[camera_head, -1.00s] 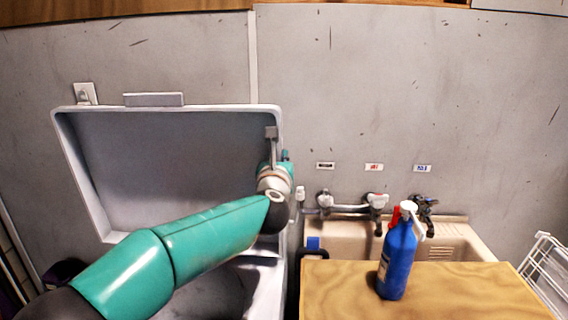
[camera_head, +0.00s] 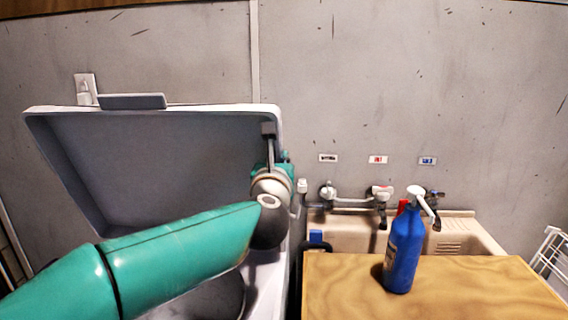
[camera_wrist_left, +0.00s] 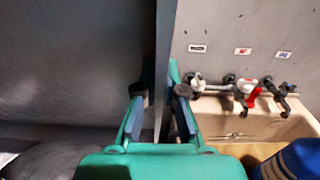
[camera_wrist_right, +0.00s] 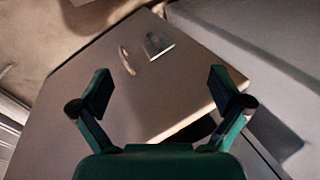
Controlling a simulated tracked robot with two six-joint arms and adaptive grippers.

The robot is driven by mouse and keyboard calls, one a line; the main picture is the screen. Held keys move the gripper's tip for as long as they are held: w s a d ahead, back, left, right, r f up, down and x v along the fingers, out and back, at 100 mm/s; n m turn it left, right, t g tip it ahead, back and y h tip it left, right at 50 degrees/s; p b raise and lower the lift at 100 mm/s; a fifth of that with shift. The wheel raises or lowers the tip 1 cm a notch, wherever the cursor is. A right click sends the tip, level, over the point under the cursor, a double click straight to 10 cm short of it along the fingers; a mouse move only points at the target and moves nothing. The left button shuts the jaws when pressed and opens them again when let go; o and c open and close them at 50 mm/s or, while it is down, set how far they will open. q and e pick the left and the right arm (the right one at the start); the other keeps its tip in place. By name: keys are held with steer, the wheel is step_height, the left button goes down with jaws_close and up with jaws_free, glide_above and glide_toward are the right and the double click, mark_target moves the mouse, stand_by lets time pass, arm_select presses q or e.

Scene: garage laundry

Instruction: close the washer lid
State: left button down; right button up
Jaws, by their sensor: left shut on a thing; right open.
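The washer lid (camera_head: 165,165) is a grey panel with a pale rim, raised and leaning forward over the washer's opening in the head view. The washer body (camera_head: 268,285) shows below it, its tub (camera_head: 222,298) partly hidden by my left arm. My left gripper (camera_head: 269,140) is at the lid's right edge. In the left wrist view its two fingers (camera_wrist_left: 156,100) are shut on the lid's edge (camera_wrist_left: 165,60), one on each side. My right gripper (camera_wrist_right: 160,95) shows only in the right wrist view, open with nothing between its fingers.
A wooden tabletop (camera_head: 460,285) with a blue spray bottle (camera_head: 404,255) stands right of the washer. Behind it are a sink (camera_head: 465,228) and taps (camera_head: 382,195) on the wall. A white rack (camera_head: 552,260) is at the far right. A brownish flat surface (camera_wrist_right: 105,100) lies beyond my right gripper.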

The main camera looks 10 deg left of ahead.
arm_select(q)
steer(key=s+b, duration=0.1)
steer(key=s+f+b, duration=0.1)
steer(key=s, duration=0.1)
steer(key=s+f+b, duration=0.1)
steer(key=s, duration=0.1)
steer(key=shift+d+b, duration=0.15)
steer(key=shift+b, duration=0.25)
steer(key=c, duration=1.4)
jaws_free()
steer(key=o, duration=1.1)
